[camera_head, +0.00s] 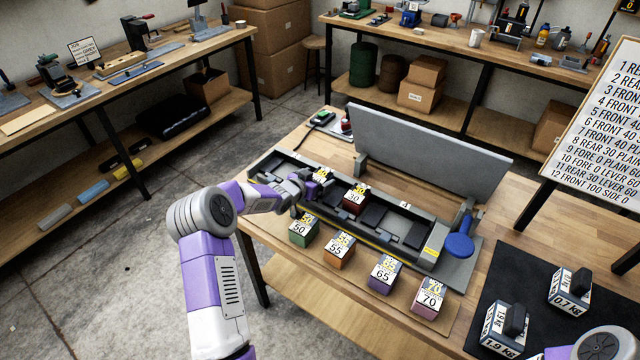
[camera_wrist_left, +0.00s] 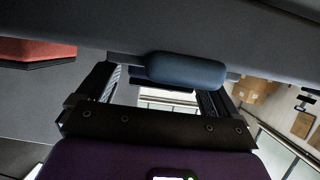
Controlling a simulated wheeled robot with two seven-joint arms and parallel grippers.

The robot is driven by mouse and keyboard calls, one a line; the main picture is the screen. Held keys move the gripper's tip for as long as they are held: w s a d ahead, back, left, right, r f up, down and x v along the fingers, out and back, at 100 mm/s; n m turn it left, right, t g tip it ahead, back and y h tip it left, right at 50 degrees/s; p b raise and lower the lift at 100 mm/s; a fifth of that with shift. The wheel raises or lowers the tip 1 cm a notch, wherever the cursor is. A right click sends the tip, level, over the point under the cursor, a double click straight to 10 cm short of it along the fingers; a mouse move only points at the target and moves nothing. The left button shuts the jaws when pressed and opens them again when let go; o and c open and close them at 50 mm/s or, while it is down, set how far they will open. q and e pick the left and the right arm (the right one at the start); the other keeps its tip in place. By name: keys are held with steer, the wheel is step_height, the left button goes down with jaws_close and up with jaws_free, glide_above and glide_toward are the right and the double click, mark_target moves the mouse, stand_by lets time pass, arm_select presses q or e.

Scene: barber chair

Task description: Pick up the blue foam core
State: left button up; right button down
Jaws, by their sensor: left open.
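The blue foam core (camera_wrist_left: 186,70) is a short, rounded blue cylinder in the left wrist view, lying crosswise just beyond the fingertips. My left gripper (camera_wrist_left: 160,92) is open, with a dark finger on each side. The core overlaps the right finger's end in the picture; I cannot tell whether they touch. In the head view my left gripper (camera_head: 301,188) is over the left part of the long dark tray (camera_head: 395,235), and the core is not distinguishable there. My right gripper is not in view.
A red block (camera_head: 354,198) marked 30 sits in the tray, right of my left gripper. Numbered blocks (camera_head: 304,231) line its front. A grey raised panel (camera_head: 430,140) stands behind it. A blue round knob (camera_head: 459,246) is at its right end. Weights (camera_head: 505,328) stand on a black mat.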

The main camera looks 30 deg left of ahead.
arm_select(q)
steer(key=shift+w, duration=0.15)
steer(key=c, duration=1.1)
